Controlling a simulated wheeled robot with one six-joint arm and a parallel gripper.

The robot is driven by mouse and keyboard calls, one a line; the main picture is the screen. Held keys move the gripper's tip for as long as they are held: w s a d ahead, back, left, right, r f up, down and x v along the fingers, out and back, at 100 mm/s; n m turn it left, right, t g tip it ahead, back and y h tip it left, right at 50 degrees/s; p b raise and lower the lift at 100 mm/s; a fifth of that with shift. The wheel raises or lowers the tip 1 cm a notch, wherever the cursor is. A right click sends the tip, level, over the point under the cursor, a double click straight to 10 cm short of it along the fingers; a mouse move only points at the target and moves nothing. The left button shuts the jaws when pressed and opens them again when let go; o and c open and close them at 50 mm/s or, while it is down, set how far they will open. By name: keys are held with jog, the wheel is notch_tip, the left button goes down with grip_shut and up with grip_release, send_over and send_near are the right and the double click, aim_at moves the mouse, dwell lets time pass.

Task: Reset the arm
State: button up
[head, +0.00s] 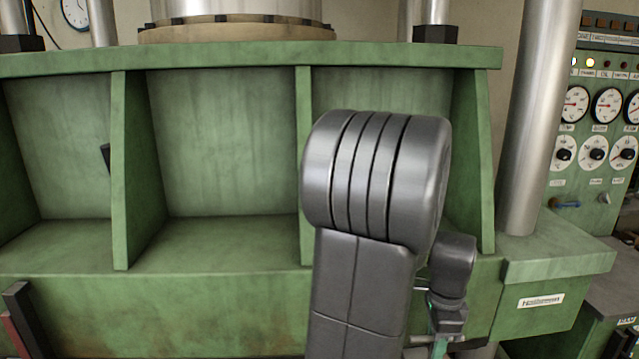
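My grey arm (365,200) rises in the middle of the head view, with its rounded joint in front of the green machine. A smaller wrist part (453,265) of mine shows to the right of and behind the thick link. Below it is the end of the arm, where a small part of my gripper (441,325) seems to show, pointing down. Its fingers are too small and partly covered to tell whether they are open or shut. I see nothing clearly held.
A large green press frame (225,142) with recessed bays stands close ahead. A steel column (540,115) rises on the right, beside a panel of gauges (600,105). A dark bracket-like part (22,310) is at the lower left. A wall clock (75,13) hangs at the upper left.

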jog(key=shift+r, duration=0.1)
notch_tip(320, 180, up, 14)
notch_tip(320, 180, down, 14)
jog(key=shift+r, duration=0.1)
jog(key=shift+f, duration=0.25)
jog(key=n+b, duration=0.1)
jog(key=n, duration=0.3)
jog(key=n+b, duration=0.2)
jog(key=n, duration=0.4)
dwell(0.5)
dwell(0.4)
